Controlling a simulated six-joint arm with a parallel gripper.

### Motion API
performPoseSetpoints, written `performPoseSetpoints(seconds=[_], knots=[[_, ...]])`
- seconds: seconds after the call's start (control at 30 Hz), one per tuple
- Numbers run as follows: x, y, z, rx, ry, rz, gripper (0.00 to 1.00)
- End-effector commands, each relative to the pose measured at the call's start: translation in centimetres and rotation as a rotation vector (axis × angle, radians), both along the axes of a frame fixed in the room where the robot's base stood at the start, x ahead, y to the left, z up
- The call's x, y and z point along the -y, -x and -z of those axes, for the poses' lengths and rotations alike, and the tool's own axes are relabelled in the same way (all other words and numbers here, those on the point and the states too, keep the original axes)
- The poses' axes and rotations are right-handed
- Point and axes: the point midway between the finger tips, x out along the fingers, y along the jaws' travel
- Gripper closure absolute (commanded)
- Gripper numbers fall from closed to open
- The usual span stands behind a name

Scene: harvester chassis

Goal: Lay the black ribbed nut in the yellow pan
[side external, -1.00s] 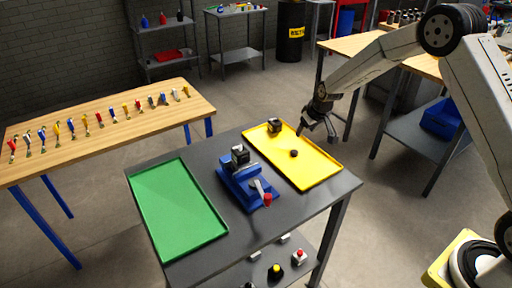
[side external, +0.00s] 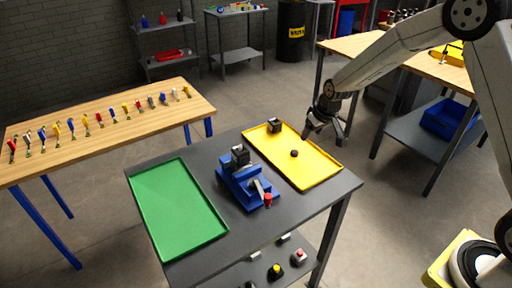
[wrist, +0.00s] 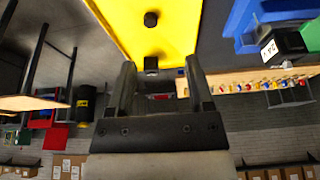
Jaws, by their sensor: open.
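The small round black piece (side external: 294,153), which looks like the ribbed nut, lies in the yellow pan (side external: 318,174) on the grey table. Its ribs are too small to make out. In the wrist view the nut (wrist: 151,19) shows near the top, on the yellow pan (wrist: 185,35). My gripper (side external: 323,134) is open and empty, beside the pan's right edge in the side view and apart from the nut. In the wrist view my gripper's fingers (wrist: 160,72) are spread with nothing held between them.
A dark block (side external: 275,125) sits in the pan's far end. A blue vise (side external: 245,185) holding another dark block (side external: 240,155) stands between the yellow pan and an empty green tray (side external: 178,212). A red-tipped handle (side external: 268,199) sticks out from the vise.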

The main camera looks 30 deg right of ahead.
Motion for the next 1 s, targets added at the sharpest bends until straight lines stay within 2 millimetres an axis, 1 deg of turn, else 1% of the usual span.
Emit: performPoseSetpoints(seconds=[0.03,0.1,0.27,0.3,0.43,0.6,0.7,0.83,1.0], knots=[[-0.6,1.3,-0.8,-0.006,0.0,-0.003,0.33],[-1.4,3.2,-1.5,-0.018,-0.001,-0.009,0.33],[-3.0,8.0,-2.9,-0.045,-0.002,-0.013,0.33],[-3.3,9.2,-3.2,-0.052,-0.002,-0.015,0.33],[-4.4,13.4,-3.9,-0.074,-0.002,-0.02,0.33],[-5.4,18.7,-4.3,-0.1,-0.001,-0.026,0.33],[-5.7,21.1,-4.2,-0.113,0.001,-0.028,0.33],[-6.0,23.0,-4.1,-0.123,0.001,-0.03,0.33],[-6.0,23.7,-4.0,-0.128,0.002,-0.029,0.33]])
